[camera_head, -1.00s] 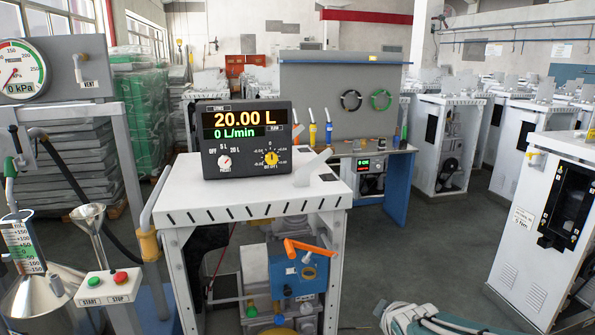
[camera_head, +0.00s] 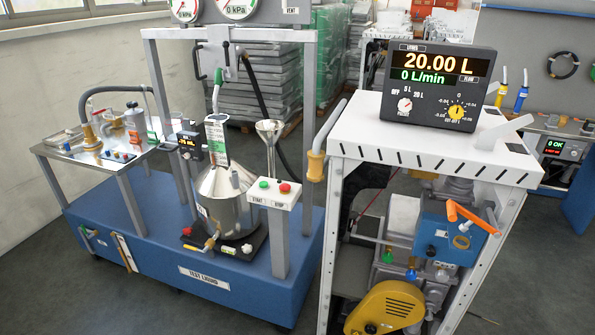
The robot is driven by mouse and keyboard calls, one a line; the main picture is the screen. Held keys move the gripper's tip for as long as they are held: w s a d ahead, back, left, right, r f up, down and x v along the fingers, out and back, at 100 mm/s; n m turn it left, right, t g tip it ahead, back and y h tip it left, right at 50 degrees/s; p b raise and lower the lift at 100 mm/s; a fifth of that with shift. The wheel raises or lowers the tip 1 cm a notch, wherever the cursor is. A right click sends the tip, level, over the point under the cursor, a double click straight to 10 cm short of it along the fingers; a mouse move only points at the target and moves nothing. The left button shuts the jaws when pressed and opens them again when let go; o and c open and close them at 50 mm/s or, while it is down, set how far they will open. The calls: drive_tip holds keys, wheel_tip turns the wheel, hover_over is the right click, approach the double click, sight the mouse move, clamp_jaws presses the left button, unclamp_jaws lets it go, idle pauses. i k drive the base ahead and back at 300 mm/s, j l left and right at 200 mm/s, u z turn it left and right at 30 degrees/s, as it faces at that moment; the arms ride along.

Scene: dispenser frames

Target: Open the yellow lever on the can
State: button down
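A silver metal can (camera_head: 222,190) with a cone-shaped top stands on a dark base on the blue test stand, left of the middle. A small yellow lever (camera_head: 211,241) sits low on the front left side of the can, by its outlet. It is small in the view, and I cannot tell from here whether its valve is open or shut. A sight glass with a green scale (camera_head: 216,140) rises from the can's neck. My gripper is not in view.
The blue test stand (camera_head: 130,235) carries a left bench (camera_head: 88,153), a funnel (camera_head: 269,132) and a start/stop box (camera_head: 273,192) beside the can. A white dispenser frame (camera_head: 350,140) with a 20.00 L display (camera_head: 437,86) stands to the right. Grey floor is clear at bottom left.

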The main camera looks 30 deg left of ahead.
sight(193, 248)
drive_tip(key=u, duration=1.8)
drive_tip(key=i+u, duration=0.15)
drive_tip(key=u, duration=0.55)
drive_tip(key=i+l+u, duration=0.1)
drive_tip(key=i+u, duration=0.15)
drive_tip(key=i, duration=0.2)
drive_tip(key=i+l+u, duration=0.25)
drive_tip(key=i, duration=0.2)
drive_tip(key=i+l+u, duration=0.25)
drive_tip(key=i, duration=0.2)
drive_tip(key=i+l, duration=0.55)
drive_tip(key=i, duration=0.15)
